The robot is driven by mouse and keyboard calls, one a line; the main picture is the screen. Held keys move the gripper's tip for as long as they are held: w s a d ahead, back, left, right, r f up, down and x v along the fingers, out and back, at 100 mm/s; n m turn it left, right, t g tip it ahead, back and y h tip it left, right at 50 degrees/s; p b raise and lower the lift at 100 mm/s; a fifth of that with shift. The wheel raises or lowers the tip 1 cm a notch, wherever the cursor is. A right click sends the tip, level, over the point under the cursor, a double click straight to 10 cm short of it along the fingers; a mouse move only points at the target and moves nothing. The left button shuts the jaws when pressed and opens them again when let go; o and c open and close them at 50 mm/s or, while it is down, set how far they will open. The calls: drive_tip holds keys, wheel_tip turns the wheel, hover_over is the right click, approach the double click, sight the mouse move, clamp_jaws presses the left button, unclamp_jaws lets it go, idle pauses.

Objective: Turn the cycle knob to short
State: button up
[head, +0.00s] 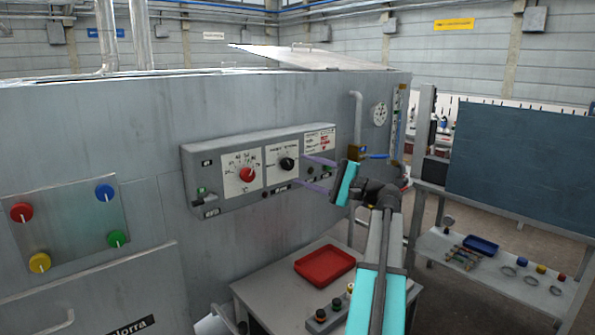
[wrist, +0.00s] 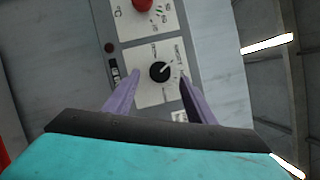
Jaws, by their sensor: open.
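The cycle knob is a black round knob (head: 287,164) on a white plate, right of a red knob on the grey control panel. In the wrist view the black knob (wrist: 159,72) has a white pointer line slanting up and to the right. The labels around it are too small to read. My gripper (head: 298,169) is open and faces the panel. In the wrist view its two purple fingers (wrist: 160,74) stand on either side of the black knob, with gaps between; whether their tips reach its depth is unclear.
The red knob (head: 247,174) sits on the neighbouring dial plate. A green switch (head: 201,192) is at the panel's left end. Colored knobs sit on a separate plate (head: 75,222) at left. A red tray (head: 325,265) lies on a low table below.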

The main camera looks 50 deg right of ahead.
drive_tip(key=b+v, duration=0.1)
drive_tip(key=v, duration=0.7)
drive_tip(key=shift+s, duration=0.25)
